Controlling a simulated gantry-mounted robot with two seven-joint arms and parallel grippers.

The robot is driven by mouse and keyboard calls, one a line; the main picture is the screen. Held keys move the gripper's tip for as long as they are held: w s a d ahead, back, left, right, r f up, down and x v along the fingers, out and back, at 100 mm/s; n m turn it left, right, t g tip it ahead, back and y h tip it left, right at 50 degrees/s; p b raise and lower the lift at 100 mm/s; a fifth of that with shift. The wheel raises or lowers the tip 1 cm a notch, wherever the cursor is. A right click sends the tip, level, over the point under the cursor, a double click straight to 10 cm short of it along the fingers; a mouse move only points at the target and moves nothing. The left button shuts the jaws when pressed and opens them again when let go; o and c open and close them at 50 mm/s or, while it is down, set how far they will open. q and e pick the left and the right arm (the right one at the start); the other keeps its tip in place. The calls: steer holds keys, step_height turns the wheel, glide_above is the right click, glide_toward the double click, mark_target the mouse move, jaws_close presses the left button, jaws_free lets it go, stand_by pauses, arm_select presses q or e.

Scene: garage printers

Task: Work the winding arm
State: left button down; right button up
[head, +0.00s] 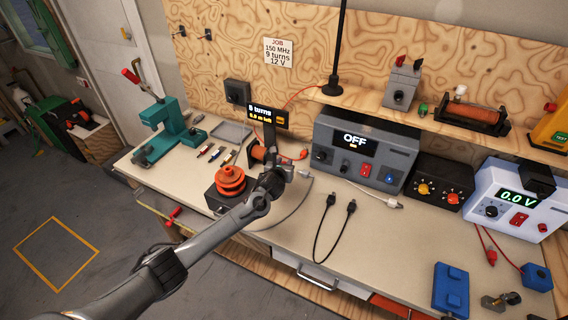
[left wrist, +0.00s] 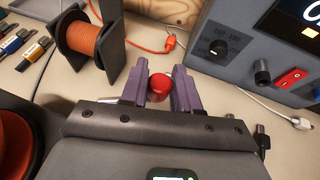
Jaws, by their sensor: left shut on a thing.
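My left gripper (head: 287,170) is above the bench, just right of an orange ribbed former (head: 230,181) on a dark base. In the left wrist view its purple fingers (left wrist: 160,90) are shut on a red knob (left wrist: 159,87), which I take to be the winding arm's handle. The rest of that arm is hidden by the gripper. A small dark counter display (head: 267,115) behind reads a number of turns, its digit hard to read. A job card (head: 278,53) on the wall says 150 MHz, 9 turns, 12 V. My right gripper is not in view.
A copper wire spool (left wrist: 78,38) stands close beyond the gripper. A grey instrument (head: 364,152) reading OFF stands to the right. A teal press (head: 163,132) and small tools (head: 215,153) are at left. Black leads (head: 333,225) lie on the open bench front.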

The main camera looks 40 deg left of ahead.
arm_select(q)
steer(key=shift+s+r+m+h+p, duration=0.15)
steer(key=shift+s+m+h+p, duration=0.15)
steer(key=shift+m+h, duration=0.25)
steer(key=shift+s+d+m+g+h+b, duration=0.2)
steer(key=shift+s+m+h+b, duration=0.75)
steer(key=shift+m+h+b, duration=1)
steer(key=shift+s+d+m+g+h+b, duration=0.1)
steer(key=shift+s+m+g+h+b, duration=0.1)
steer(key=shift+s+m+h+b, duration=1.25)
steer(key=shift+s+d+m+g+h+b, duration=0.15)
steer(key=shift+s+m+h+b, duration=0.35)
steer(key=shift+m+h+b, duration=1.9)
steer(key=shift+n+h+p, duration=0.35)
steer(key=shift+n+p, duration=0.1)
steer(key=c, duration=0.9)
jaws_free()
steer(key=shift+b+v, duration=0.45)
steer(key=shift+v, duration=4.95)
